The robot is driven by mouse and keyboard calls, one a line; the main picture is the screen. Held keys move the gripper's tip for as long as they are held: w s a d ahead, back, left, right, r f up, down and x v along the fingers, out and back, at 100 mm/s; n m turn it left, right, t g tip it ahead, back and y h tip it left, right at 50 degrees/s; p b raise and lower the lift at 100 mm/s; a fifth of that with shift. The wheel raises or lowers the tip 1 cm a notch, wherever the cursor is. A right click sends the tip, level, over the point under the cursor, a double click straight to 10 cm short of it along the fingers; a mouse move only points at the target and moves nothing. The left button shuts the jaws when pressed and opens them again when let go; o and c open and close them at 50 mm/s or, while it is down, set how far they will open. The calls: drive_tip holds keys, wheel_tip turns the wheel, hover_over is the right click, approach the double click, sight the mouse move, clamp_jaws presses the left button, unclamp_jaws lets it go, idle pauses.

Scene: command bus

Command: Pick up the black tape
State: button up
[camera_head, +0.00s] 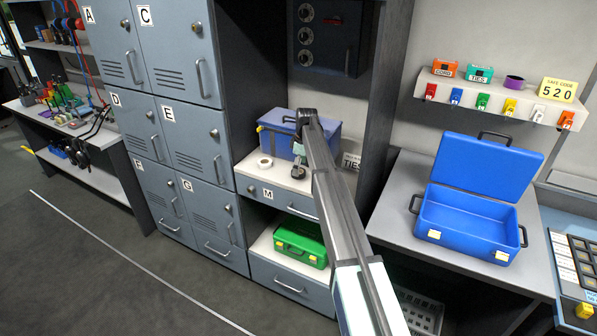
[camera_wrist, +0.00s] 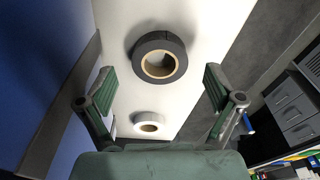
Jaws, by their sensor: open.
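The black tape (camera_wrist: 160,40) is a thick black roll with a tan core. It lies on a white surface in the upper middle of the wrist view. My gripper (camera_wrist: 160,90) is open and empty, with one finger on each side of the picture and the black tape in line with the gap, beyond the fingertips. In the head view my gripper (camera_head: 298,160) is over the white shelf above drawer M; I cannot make out the black tape there, likely behind my arm.
A white tape roll (camera_wrist: 149,116) lies near the black one, and also shows in the head view (camera_head: 264,158). A blue toolbox (camera_head: 325,140) stands close behind on the shelf (camera_head: 250,172). A green case (camera_head: 300,245) is below. An open blue case (camera_head: 465,212) is at right.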

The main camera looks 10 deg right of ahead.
drive_tip(key=shift+a+f, duration=0.1)
drive_tip(key=shift+f, duration=0.8)
drive_tip(key=c, duration=1.1)
drive_tip(key=shift+r, duration=0.15)
